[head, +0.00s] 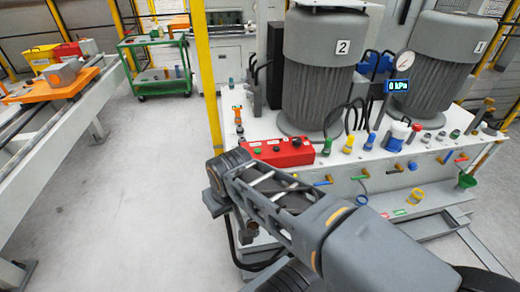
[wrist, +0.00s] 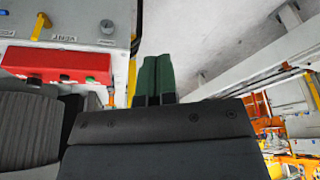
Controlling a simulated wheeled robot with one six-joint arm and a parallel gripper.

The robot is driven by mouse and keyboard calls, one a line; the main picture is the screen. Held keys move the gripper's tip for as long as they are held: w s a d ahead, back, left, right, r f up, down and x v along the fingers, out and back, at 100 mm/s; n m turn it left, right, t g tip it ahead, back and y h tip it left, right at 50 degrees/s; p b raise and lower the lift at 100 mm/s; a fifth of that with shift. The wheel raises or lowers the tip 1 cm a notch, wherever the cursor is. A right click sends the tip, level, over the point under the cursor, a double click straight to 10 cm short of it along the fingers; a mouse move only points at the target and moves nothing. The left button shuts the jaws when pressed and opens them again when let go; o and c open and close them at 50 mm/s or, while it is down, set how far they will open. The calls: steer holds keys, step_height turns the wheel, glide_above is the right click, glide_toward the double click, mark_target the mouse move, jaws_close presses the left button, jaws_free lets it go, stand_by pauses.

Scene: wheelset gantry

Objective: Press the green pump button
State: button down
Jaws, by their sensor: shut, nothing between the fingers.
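A red control box (head: 278,152) with a few small buttons on top sits at the front left of the white pump bench. A green button (head: 257,151) shows near its left end; the others look dark or are too small to tell. In the wrist view the red box (wrist: 55,64) is at the left, seen at a slant, with its small buttons hard to tell apart. My gripper (wrist: 158,75) has its two green fingers together and empty, to the right of the box and apart from it. In the head view my arm hides the gripper.
Two big grey motors (head: 318,65) and a gauge reading 0 kPa (head: 398,85) stand behind the box. Coloured valves (head: 348,143) line the bench to its right. A yellow post (head: 207,80) rises at the bench's left corner. Clear floor (head: 140,190) lies left.

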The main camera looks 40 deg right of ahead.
steer(key=w+d+r+n+t+h+p, duration=0.25)
steer(key=w+d+r+p, duration=0.25)
steer(key=w+d, duration=0.6)
steer(key=w+d+r+n+t+h+p, duration=0.2)
steer(key=w+d+r+n+t+p, duration=0.3)
steer(key=w+d, duration=0.6)
steer(key=w+d+f+n+g+y+p, duration=0.2)
steer(key=d+f+n+y+p, duration=0.2)
steer(key=f, duration=0.6)
steer(key=d+y+p, duration=0.1)
steer(key=y+p, duration=0.1)
steer(key=y, duration=0.1)
steer(key=shift+w+f+n, duration=0.3)
steer(key=shift+f+n, duration=0.05)
steer(key=shift+d+f, duration=0.1)
steer(key=shift+f, duration=0.05)
steer(key=b, duration=0.8)
glide_above(257, 151)
step_height(257, 151, down, 7)
steer(key=shift+r, duration=0.15)
steer(key=shift+f+b, duration=0.5)
steer(key=shift+f, duration=0.4)
